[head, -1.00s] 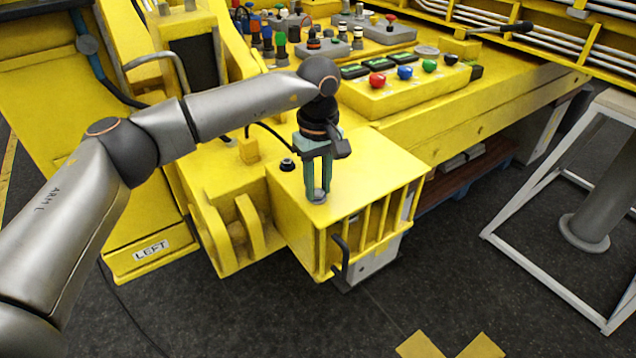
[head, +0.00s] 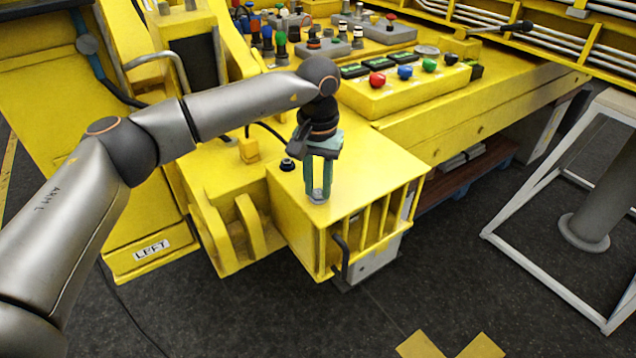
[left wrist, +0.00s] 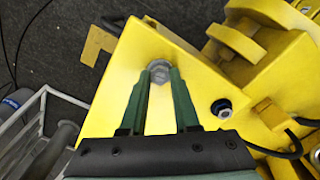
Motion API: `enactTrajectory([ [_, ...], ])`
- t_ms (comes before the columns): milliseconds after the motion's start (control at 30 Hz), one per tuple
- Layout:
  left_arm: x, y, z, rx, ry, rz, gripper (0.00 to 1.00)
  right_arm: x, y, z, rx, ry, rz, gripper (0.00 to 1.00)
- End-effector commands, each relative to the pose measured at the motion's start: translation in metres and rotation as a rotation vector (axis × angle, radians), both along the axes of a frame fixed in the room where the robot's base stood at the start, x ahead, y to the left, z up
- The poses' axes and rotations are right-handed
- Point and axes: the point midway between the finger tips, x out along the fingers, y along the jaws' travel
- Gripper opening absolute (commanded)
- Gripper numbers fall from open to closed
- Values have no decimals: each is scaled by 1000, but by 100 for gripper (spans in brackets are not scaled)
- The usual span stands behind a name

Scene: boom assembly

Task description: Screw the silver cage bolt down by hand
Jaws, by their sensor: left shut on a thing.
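The silver cage bolt (head: 318,196) stands on the flat top of the yellow cage (head: 362,183), near its front left part. My left gripper (head: 319,190) points straight down at it, with its two green fingers on either side of the bolt head. In the left wrist view the grey bolt head (left wrist: 159,70) shows between the fingertips (left wrist: 160,76), and the fingers are shut on it. How deep the bolt sits is hard to tell. My right gripper is not in view.
A dark bolt (head: 288,164) sits at the cage top's left edge, and also shows in the left wrist view (left wrist: 221,107). A yellow button panel (head: 405,88) stands behind. A black handle (head: 341,256) is on the cage front. A white-framed stand (head: 515,208) is at right.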

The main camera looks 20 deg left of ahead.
Motion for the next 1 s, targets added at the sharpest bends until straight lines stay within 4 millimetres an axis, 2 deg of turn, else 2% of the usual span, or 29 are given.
enactTrajectory([
  [33,3,0,7,-4,-15,-17,0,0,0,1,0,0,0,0],
  [333,3,1,7,-4,-15,-90,0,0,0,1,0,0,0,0],
  [767,3,1,7,-4,-16,-96,0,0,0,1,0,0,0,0],
  [800,3,1,7,-3,-15,-96,34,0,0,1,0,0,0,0],
  [1000,2,0,4,-2,-9,-97,57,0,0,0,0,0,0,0],
])
